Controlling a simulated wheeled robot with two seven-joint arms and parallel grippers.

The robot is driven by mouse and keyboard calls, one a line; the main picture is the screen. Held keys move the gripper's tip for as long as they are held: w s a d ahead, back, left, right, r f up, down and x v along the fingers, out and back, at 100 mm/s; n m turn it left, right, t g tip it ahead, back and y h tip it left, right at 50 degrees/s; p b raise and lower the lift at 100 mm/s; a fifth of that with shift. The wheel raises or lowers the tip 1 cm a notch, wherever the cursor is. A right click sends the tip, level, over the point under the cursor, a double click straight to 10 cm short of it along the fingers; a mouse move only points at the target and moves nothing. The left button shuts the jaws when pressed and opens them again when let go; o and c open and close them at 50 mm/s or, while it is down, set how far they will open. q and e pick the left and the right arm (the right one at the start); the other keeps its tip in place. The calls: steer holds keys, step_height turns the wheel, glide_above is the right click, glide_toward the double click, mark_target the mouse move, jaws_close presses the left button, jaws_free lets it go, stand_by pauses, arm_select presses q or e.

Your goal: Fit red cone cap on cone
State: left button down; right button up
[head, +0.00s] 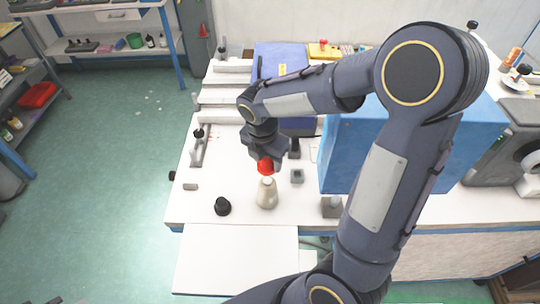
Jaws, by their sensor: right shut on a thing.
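The cone (267,195) is a cream thread cone standing upright on the white table near its front edge. The red cone cap (265,166) is right above the cone's top in the picture. My right gripper (266,159) points down and is shut on the red cap. I cannot tell whether the cap touches the cone or hangs just above it. The gripper hides the upper part of the cap. My left gripper is not in view.
A black knob-like piece (222,206) stands left of the cone, and a small grey-green block (297,176) stands to its right. A large blue box (340,150) is further right, partly behind my arm. The white table (205,240) is bare at the front.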

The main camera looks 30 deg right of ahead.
mark_target(268, 179)
steer(key=shift+f+b, duration=1.9)
steer(key=shift+f, duration=0.65)
steer(key=shift+p, duration=0.3)
steer(key=shift+f+b, duration=0.75)
steer(key=shift+f, duration=0.15)
steer(key=shift+f+b, duration=0.4)
steer(key=shift+f, duration=0.05)
steer(key=shift+r, duration=0.1)
steer(key=shift+r+p, duration=0.3)
steer(key=shift+p, duration=0.15)
steer(key=shift+r+p, duration=0.35)
steer(key=shift+p, duration=0.25)
stand_by(0.9)
